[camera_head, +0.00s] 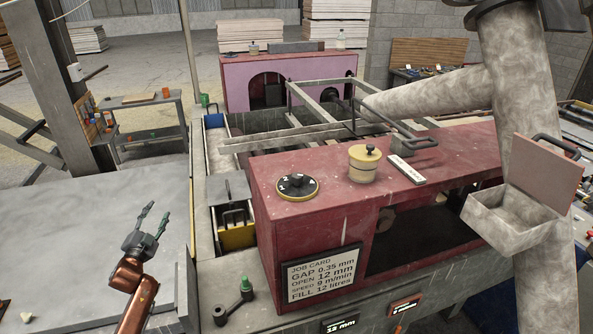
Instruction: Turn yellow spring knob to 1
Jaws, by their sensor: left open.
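A round black dial with a yellow rim (297,187) lies on the left end of the red machine's top (330,210). It has a dark raised grip and small white marks, too small to tell which one it points to. A yellow cylinder with a black knob on its lid (364,163) stands to its right. I cannot tell for certain which of the two is the spring knob. My left gripper (154,218) is open and empty, over the grey surface at the left, well apart from both. My right gripper is not in view.
A job card (321,273) is on the machine's front. A metal frame (320,110) and thick pale pipes (520,110) rise behind and right. An open box (510,215) hangs at right.

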